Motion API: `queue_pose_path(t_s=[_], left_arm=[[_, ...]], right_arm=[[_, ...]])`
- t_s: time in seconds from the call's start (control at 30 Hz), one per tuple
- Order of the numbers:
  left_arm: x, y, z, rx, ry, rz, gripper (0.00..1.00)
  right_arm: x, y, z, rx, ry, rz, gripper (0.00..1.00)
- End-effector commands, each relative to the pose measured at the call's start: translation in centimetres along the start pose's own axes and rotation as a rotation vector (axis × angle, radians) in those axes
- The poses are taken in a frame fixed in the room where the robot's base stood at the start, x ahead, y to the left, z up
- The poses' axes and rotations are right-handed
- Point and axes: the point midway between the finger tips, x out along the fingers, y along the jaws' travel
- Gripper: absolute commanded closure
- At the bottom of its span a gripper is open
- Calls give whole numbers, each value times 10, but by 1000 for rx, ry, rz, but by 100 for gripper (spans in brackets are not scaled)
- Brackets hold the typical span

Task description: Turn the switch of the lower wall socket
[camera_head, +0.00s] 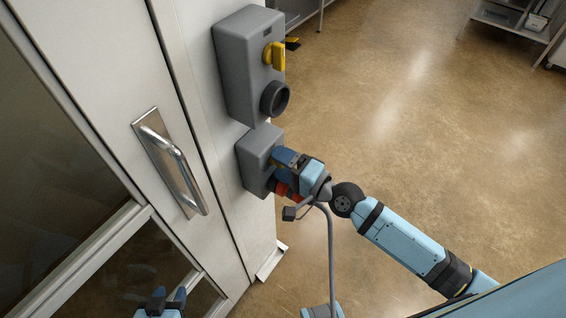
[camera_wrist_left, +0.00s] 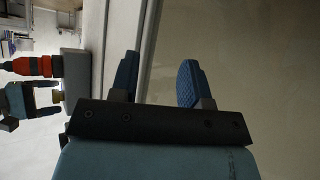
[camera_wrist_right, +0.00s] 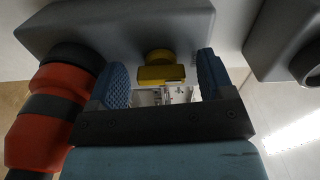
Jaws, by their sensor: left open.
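The lower wall socket (camera_head: 256,152) is a grey box on the white wall, below a larger upper socket. Its yellow switch (camera_wrist_right: 160,68) shows in the right wrist view, between the spread fingers of my right gripper (camera_wrist_right: 165,78), with gaps at both sides. In the head view my right gripper (camera_head: 283,160) is at the socket's front and mostly hides the switch. A red plug (camera_wrist_right: 52,110) sits in this socket beside the gripper. My left gripper (camera_head: 168,296) is open and empty in front of the glass door, low and away from the socket.
The upper socket (camera_head: 240,70) has a yellow switch (camera_head: 275,56) and a dark round outlet (camera_head: 274,98). A metal door handle (camera_head: 170,165) stands out left of the sockets. A grey cable (camera_head: 331,255) hangs from the plug.

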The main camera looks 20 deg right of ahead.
Motion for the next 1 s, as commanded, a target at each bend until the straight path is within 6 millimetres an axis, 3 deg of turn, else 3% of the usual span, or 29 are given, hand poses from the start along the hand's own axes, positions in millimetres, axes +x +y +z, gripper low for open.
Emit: queue_pose_path(t_s=[0.27, 0.7, 1.0], left_arm=[[1, 0, 2, -1, 0, 0, 57], [11, 1, 14, -18, -12, 3, 57], [13, 2, 11, -29, -5, 4, 57]], right_arm=[[-11, 2, 0, -1, 0, 1, 26], [-105, 3, 0, -3, -2, 4, 26], [-136, 1, 0, 1, -1, 2, 26]])
